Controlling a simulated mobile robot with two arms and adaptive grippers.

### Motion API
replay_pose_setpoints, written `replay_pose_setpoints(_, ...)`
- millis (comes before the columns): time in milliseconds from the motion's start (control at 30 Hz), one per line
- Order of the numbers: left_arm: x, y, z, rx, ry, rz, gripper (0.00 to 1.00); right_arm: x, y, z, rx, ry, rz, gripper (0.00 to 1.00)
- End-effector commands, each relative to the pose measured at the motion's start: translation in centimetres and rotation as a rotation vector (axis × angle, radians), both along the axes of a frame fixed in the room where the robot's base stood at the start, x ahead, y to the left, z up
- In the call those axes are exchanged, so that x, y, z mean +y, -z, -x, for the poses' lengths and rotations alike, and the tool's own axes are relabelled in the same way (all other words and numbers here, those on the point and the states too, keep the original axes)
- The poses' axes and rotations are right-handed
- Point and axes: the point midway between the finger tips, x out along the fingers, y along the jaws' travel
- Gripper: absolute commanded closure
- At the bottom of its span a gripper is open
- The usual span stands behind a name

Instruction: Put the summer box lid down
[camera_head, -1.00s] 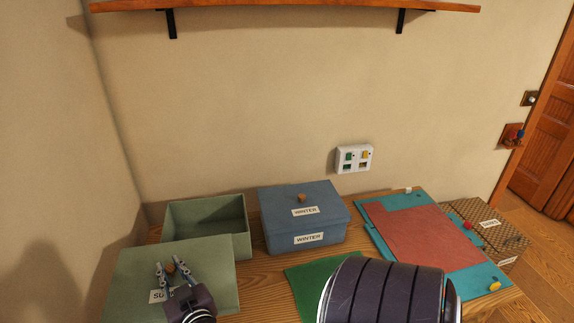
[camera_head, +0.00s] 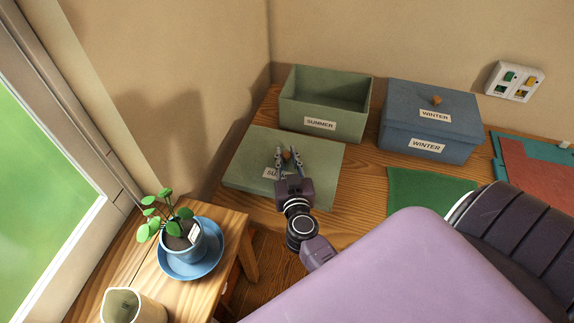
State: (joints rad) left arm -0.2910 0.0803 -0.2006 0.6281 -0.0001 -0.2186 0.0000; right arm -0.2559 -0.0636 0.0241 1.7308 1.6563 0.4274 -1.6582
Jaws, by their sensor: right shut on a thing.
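The green summer box (camera_head: 362,119) stands open and empty at the back of the wooden table, with a SUMMER label on its front. Its flat green lid (camera_head: 243,166) lies level in front of it, at or just above the tabletop; I cannot tell whether it fully touches. My right gripper (camera_head: 289,160) is over the lid, its fingers shut around the small brown knob (camera_head: 287,154). The gripper partly hides the lid's label. My left gripper is not in view.
A blue winter box (camera_head: 400,133) with its lid on stands right of the summer box. A green mat (camera_head: 425,187) lies in front of it. A lower wooden stand (camera_head: 222,226) at left bears a potted plant (camera_head: 183,245) on a blue saucer and a cream cup (camera_head: 135,307).

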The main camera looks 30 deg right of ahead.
Motion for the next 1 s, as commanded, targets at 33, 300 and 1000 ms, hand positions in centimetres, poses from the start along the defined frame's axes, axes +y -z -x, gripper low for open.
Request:
replay_pose_setpoints(33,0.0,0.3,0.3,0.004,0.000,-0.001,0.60,0.0,0.3,-0.1,-0.002,-0.001,0.001,1.00)
replay_pose_setpoints(300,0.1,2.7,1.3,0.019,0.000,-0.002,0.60,0.0,3.7,-0.1,-0.001,0.000,0.003,1.00)
replay_pose_setpoints(1000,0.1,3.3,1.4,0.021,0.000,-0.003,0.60,0.0,5.4,0.0,-0.001,0.000,0.002,1.00)
